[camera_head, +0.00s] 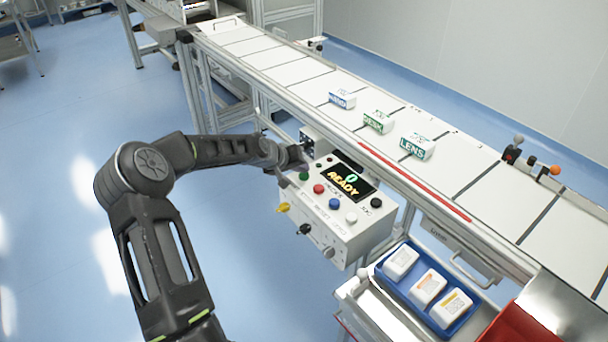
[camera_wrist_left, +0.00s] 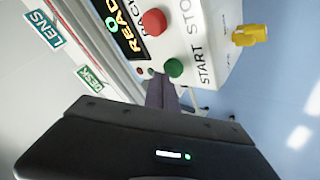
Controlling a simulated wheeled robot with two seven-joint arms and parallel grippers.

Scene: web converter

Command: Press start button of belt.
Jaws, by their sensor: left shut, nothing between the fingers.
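The green start button (camera_head: 304,176) is on the top face of the white control box (camera_head: 325,238). In the left wrist view the green button (camera_wrist_left: 174,68) has the word START beside it, and the red button (camera_wrist_left: 154,22) has STOP beside it. The red button (camera_head: 319,188) also shows in the head view. My left gripper (camera_head: 285,179) is at the box's far left corner, close to the green button. Its fingers (camera_wrist_left: 161,92) are shut and empty, ending just beside the button. I cannot tell whether they touch it. My right gripper is not in view.
The display (camera_head: 346,179) reads 0 READY. Blue (camera_head: 334,204), white (camera_head: 350,218) and black (camera_head: 376,202) buttons are nearby. A yellow knob (camera_head: 283,208) sticks out in front. The conveyor belt (camera_head: 300,72) behind carries three labelled boxes. A blue tray (camera_head: 392,279) stands right.

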